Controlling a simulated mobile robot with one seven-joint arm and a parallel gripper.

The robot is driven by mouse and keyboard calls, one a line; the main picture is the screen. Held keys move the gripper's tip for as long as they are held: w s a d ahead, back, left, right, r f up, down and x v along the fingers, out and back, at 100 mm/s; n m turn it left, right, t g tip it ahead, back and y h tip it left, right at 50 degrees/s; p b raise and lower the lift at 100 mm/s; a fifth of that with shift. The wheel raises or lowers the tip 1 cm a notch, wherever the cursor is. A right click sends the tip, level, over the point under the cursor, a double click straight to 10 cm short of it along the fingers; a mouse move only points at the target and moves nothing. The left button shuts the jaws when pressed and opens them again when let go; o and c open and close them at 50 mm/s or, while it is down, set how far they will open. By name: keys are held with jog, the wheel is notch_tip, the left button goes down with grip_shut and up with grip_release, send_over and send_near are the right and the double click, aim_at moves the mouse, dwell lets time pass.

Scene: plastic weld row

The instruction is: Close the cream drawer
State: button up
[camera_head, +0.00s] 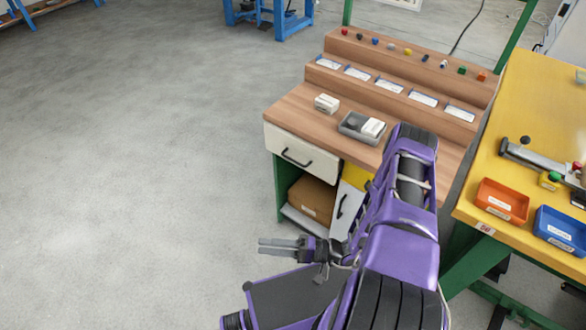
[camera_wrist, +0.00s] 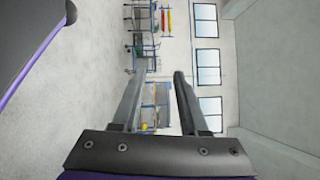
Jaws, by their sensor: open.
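The cream drawer (camera_head: 302,150) is under the left part of the wooden workbench in the head view. Its front has a black bar handle (camera_head: 296,158). No gap shows above the front, and I cannot tell how far it stands out. My gripper (camera_head: 260,246) is below and in front of the drawer in the picture, apart from it, its fingers pointing left. In the wrist view my gripper (camera_wrist: 156,76) is open and empty, with a clear gap between its two fingers. The drawer does not show in the wrist view.
The workbench top (camera_head: 291,104) holds a small white box (camera_head: 326,103) and a grey tray (camera_head: 352,131). A cardboard box (camera_head: 312,196) sits below the drawer. My arm hides part of the bench's right side. A yellow table (camera_head: 540,115) stands right; floor at left is clear.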

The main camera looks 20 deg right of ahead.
jog(key=w+d+m+t+h, duration=0.5)
jog(key=w+d+t+h, duration=0.25)
jog(key=d+t, duration=0.2)
jog(key=m+t+h, duration=0.2)
jog(key=m+h, duration=0.1)
jog(key=h, duration=0.3)
send_near(293, 160)
jog(key=x, duration=0.3)
jog(key=b+x, duration=0.1)
jog(key=x, duration=0.3)
jog(key=b+x, duration=0.1)
jog(key=x, duration=0.2)
jog(key=shift+w+f, duration=0.25)
jog(key=shift+d, duration=0.1)
grip_shut()
